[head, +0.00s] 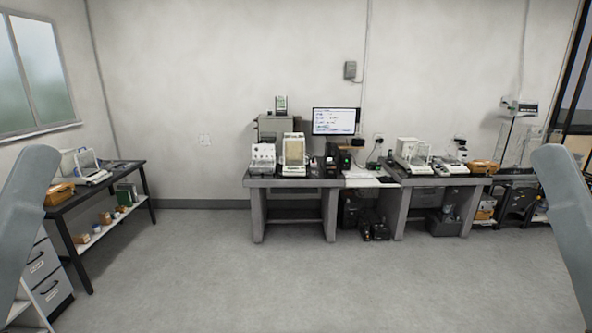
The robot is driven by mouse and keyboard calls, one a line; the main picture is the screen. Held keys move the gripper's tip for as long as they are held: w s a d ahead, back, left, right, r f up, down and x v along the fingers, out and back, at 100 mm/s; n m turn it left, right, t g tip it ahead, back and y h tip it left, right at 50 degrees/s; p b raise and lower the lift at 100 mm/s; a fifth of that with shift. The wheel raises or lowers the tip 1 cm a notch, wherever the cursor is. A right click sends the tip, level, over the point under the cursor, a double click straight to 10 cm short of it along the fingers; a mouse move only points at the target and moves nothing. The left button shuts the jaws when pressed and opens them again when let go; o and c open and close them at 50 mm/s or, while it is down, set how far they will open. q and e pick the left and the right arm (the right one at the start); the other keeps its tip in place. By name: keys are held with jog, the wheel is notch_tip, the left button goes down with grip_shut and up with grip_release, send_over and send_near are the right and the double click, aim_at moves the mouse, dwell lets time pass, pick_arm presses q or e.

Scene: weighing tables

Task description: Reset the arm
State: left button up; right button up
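Grey links of my two arms show at the left and right edges of the head view, both raised and slanting. Neither gripper is in the picture, so whether they are open or hold anything is hidden. No arm part touches a table or an instrument in this view.
A weighing table (257,183) with instruments and a monitor (336,121) stands against the back wall, and more benches continue right. A dark side table (140,176) stands at left, with a drawer cabinet (47,283) nearer. The grey floor (270,285) in the middle is clear.

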pick_arm(q)
notch_tip(320, 180, up, 17)
jog(key=p, duration=1.3)
jog(key=shift+r+p, duration=0.2)
jog(key=shift+p, duration=0.15)
pick_arm(e)
notch_tip(320, 180, up, 17)
jog(key=shift+r, duration=0.2)
